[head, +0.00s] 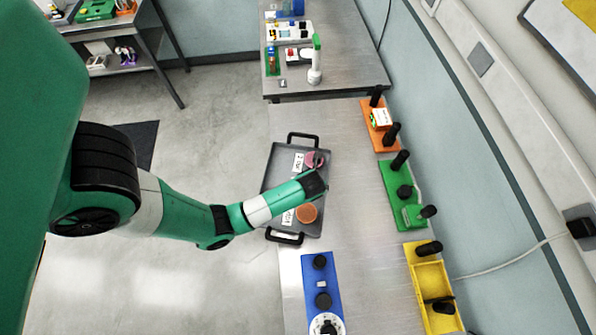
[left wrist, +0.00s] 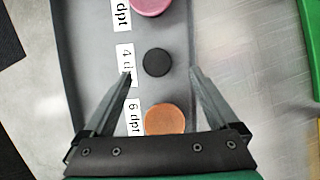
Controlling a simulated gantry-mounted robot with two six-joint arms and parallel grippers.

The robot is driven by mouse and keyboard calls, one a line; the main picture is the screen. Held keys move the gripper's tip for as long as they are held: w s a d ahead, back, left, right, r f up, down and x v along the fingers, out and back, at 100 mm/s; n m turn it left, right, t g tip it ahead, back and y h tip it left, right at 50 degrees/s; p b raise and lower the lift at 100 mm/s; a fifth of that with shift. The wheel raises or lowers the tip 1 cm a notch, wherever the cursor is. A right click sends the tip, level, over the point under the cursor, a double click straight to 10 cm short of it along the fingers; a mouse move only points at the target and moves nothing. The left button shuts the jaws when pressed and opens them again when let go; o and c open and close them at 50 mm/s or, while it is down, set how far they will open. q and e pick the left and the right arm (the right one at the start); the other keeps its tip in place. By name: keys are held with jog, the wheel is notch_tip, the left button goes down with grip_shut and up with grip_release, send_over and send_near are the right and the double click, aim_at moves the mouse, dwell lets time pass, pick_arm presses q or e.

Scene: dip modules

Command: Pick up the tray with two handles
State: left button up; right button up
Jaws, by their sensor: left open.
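The dark grey tray (head: 272,180) lies on the metal bench near its left edge. It has two black handles, a far one (head: 303,137) and a near one (head: 284,238). In it are a pink disc (head: 315,160), an orange disc (head: 306,213), a black disc (left wrist: 157,62) and white labels (head: 298,162). My left arm reaches in from the left over the tray. My left gripper (left wrist: 165,75) is open above the tray, its fingers on either side of the black disc in the left wrist view, with nothing held. My right gripper is not visible.
A blue module with knobs (head: 322,290) sits in front of the tray. Orange (head: 378,118), green (head: 388,180) and yellow (head: 428,270) modules line the bench's wall side. Bare bench (head: 355,215) lies between them and the tray.

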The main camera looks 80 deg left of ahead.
pick_arm(q)
jog(key=x, duration=0.2)
jog(key=b+x, duration=0.1)
jog(key=x, duration=0.3)
jog(key=shift+s+f+b, duration=0.1)
jog(key=shift+s+b, duration=0.2)
jog(key=shift+b, duration=0.05)
grip_shut()
